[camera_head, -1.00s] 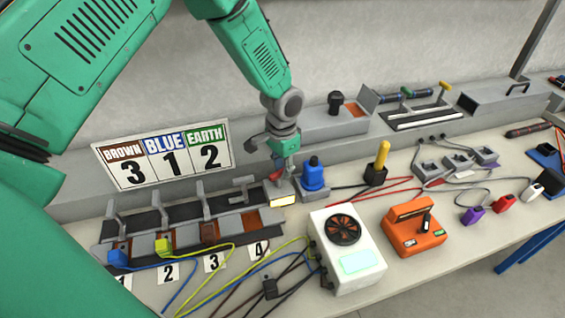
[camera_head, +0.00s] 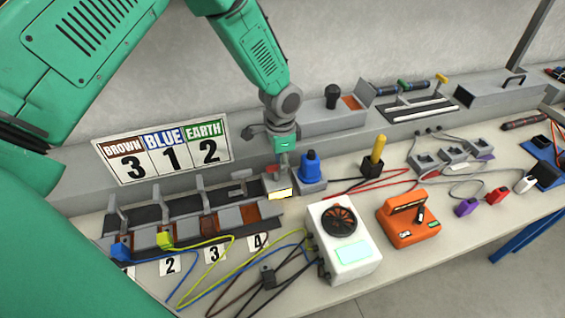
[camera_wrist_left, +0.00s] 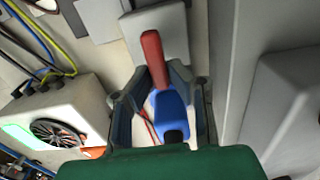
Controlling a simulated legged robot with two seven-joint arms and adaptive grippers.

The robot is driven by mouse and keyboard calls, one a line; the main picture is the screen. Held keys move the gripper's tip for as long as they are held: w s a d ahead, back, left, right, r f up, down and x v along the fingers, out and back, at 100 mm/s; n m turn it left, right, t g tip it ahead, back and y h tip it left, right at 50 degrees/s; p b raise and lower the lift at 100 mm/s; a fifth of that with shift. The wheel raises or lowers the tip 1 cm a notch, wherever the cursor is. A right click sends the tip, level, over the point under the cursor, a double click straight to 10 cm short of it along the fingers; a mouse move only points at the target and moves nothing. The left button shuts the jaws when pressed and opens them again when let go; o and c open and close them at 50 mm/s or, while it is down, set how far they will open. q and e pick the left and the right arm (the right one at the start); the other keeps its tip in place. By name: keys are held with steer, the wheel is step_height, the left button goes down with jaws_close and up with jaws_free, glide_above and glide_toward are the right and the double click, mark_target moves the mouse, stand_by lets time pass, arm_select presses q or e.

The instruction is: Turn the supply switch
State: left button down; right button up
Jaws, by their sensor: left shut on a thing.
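The supply switch looks to be the red lever (camera_wrist_left: 153,52) on a small grey box with a lit yellow label (camera_head: 280,193), to the right of slot 4. My left gripper (camera_head: 281,172) points down at this box from above. In the left wrist view its fingers (camera_wrist_left: 158,76) are closed in around the lower part of the red lever. A blue knob-like part (camera_wrist_left: 168,115) shows between the fingers there. In the head view the blue piece (camera_head: 310,168) stands just right of the gripper. The fingers largely hide the lever in the head view. My right gripper is not seen.
A white box with a fan (camera_head: 352,262) and an orange device (camera_head: 408,222) stand at the front right. A yellow-handled plug (camera_head: 378,150) stands behind them. Cables cross the table front. A numbered sign (camera_head: 163,160) leans at the back left.

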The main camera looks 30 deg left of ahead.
arm_select(q)
steer(key=shift+s+a+f, duration=0.1)
steer(key=shift+s+f, duration=0.05)
steer(key=shift+s, duration=0.1)
steer(key=c, duration=1.5)
jaws_free()
steer(key=shift+c, duration=0.2)
steer(key=shift+w+a, duration=0.1)
step_height(320, 180, up, 12)
steer(key=shift+w, duration=0.1)
